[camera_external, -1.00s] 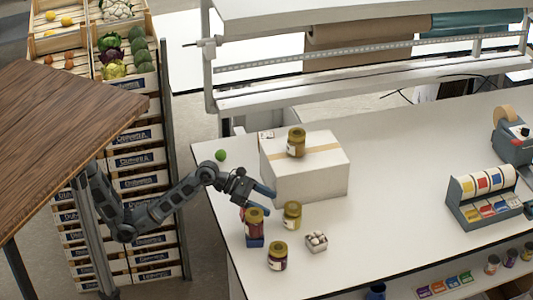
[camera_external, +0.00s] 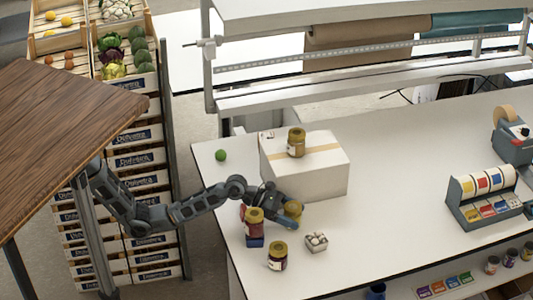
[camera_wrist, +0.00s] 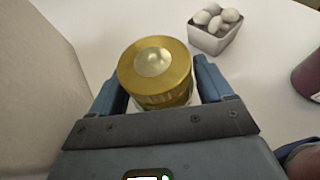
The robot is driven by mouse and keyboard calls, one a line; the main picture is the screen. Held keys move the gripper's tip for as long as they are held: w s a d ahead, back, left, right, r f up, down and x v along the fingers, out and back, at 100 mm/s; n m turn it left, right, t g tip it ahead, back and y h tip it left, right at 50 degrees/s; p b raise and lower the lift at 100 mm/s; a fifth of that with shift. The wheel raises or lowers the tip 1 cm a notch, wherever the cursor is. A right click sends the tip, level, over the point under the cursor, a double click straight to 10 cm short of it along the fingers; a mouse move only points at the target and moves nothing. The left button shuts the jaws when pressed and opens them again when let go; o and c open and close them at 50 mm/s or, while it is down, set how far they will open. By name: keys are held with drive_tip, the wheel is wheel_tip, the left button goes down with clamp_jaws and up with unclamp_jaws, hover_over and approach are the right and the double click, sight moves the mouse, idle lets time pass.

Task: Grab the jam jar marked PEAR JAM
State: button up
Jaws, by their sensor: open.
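A jam jar with a gold lid (camera_external: 293,208) stands on the white table in front of the cardboard box. In the wrist view its lid (camera_wrist: 155,70) sits between the two blue fingers of my gripper (camera_wrist: 160,92). My gripper (camera_external: 288,215) is open around this jar. Whether the fingers touch it I cannot tell. Its label is hidden, so I cannot read whether it says PEAR JAM. Other gold-lidded jars are a dark red one on a blue block (camera_external: 254,222), one nearer the front edge (camera_external: 278,256) and one on top of the box (camera_external: 296,142). Their labels are too small to read.
The white box (camera_external: 320,185) stands close behind the gripper and fills the left of the wrist view. A small bowl of white eggs or mushrooms (camera_external: 316,243) is just right of the jar. A green ball (camera_external: 221,155) lies at the back left.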

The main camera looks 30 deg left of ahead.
drive_tip(key=shift+c, duration=0.5)
drive_tip(key=c, duration=0.9)
drive_tip(key=shift+r, duration=0.2)
